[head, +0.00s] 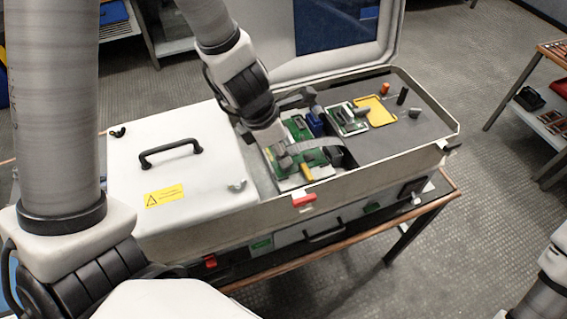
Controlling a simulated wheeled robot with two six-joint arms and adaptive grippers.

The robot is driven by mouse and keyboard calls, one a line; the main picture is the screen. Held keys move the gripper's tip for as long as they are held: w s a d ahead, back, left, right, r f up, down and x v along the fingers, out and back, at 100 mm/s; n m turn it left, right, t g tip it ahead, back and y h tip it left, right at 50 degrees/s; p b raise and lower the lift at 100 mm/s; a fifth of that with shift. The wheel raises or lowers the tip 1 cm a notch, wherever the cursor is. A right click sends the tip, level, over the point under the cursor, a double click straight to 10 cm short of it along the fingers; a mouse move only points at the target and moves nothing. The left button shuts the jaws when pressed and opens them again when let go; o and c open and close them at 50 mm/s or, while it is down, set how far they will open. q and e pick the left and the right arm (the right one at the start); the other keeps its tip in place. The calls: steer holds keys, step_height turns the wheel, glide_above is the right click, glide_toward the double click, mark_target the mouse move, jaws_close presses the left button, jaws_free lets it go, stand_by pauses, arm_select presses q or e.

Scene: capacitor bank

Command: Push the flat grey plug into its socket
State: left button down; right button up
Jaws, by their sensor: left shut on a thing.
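My left gripper (281,150) reaches down from above into the open right part of the white case. It is shut on the flat grey plug, which is mostly hidden by the fingers. A grey ribbon cable (318,143) runs from the gripper to the right, in a low arch. Below the gripper lies a green circuit board (312,159) in the case. The socket cannot be made out; the gripper covers that part of the board. Whether the plug touches the board I cannot tell. My right gripper is not in view; only part of my right arm shows at the lower right.
The case's white cover with a black handle (170,150) lies left of the board. A blue part (315,123), a second board (348,119) and a yellow plate (376,110) are to the right. The case's front rim (370,175) and raised lid (280,62) bound the space.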

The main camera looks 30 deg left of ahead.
arm_select(q)
steer(key=shift+f, duration=0.15)
steer(key=c, duration=0.8)
jaws_free()
